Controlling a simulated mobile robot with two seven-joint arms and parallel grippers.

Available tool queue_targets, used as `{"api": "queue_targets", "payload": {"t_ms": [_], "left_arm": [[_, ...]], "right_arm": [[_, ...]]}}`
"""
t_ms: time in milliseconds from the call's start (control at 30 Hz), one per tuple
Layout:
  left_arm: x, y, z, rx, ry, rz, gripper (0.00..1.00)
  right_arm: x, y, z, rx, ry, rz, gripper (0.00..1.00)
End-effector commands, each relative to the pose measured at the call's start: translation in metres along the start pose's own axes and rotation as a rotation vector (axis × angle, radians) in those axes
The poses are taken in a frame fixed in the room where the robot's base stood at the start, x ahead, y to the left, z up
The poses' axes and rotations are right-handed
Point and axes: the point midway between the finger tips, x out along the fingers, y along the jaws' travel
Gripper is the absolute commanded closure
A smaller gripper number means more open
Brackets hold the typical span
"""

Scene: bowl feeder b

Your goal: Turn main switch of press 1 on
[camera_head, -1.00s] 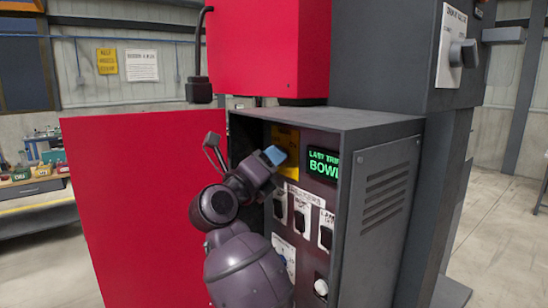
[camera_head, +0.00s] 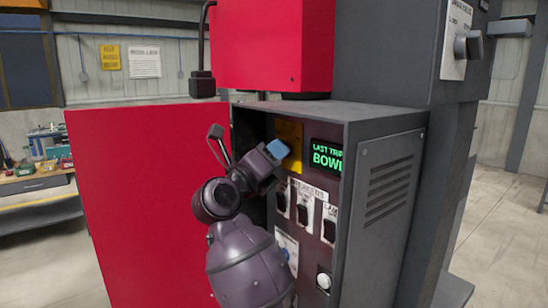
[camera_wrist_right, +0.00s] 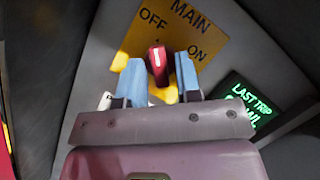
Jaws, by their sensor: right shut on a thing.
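The main switch has a red handle (camera_wrist_right: 156,64) with a white mark. In the right wrist view it stands in front of a yellow plate (camera_wrist_right: 172,28) reading MAIN, OFF and ON. Its marked end lies just below the word OFF, left of ON. My right gripper (camera_wrist_right: 159,73) has its blue fingers on either side of the handle and is shut on it. In the head view, my right gripper (camera_head: 277,150) reaches into the open cabinet (camera_head: 383,118) at the yellow plate (camera_head: 291,134); the handle is hidden there. My left gripper is not in view.
The red cabinet door (camera_head: 140,200) stands open at the left. A lit green display (camera_head: 326,157) sits right of the plate, with several black switches (camera_head: 302,213) below. A grey upper box with a rotary switch (camera_head: 468,45) stands at the right.

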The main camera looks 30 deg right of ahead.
Motion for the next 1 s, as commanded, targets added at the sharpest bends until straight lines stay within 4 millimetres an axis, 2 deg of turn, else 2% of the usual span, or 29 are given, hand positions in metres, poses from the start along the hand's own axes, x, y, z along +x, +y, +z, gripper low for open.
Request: {"api": "queue_targets", "payload": {"t_ms": [267,467,667,900,1000], "left_arm": [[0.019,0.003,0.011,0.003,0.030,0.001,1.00],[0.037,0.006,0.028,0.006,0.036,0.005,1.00],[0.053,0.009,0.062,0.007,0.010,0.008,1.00],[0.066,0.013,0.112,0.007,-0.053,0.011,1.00],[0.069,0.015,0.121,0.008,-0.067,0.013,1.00]], "right_arm": [[-0.001,0.004,-0.003,0.153,-0.002,-0.066,0.92],[-0.001,0.007,-0.003,0.311,-0.003,-0.131,0.92],[0.000,0.010,-0.003,0.482,-0.003,-0.202,0.92],[0.001,0.012,-0.002,0.690,-0.003,-0.288,0.92],[0.001,0.012,-0.001,0.779,-0.004,-0.324,0.92]]}}
